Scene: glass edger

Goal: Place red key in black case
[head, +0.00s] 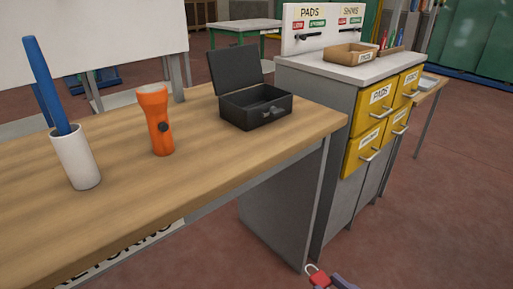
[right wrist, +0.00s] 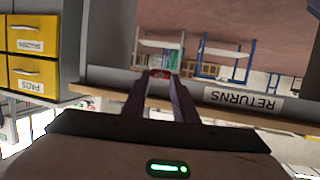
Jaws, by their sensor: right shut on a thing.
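The black case (head: 240,112) stands on the wooden table near its right end, with its lid raised and a latch on its front. Its inside looks dark and I see nothing in it. My right gripper (head: 322,281) shows at the bottom edge of the head view, shut on the small red key (head: 316,271). The key is off the table, below and right of its edge, well apart from the case. In the right wrist view the red key (right wrist: 160,74) is between the fingertips of the gripper (right wrist: 161,79). My left gripper is out of view.
On the table (head: 215,165) stand an orange flashlight (head: 155,120) and a white cup (head: 75,160) with a blue stick. A grey cabinet (head: 340,195) with yellow drawers (head: 365,150) stands right of the table. Bare table lies in front of the case.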

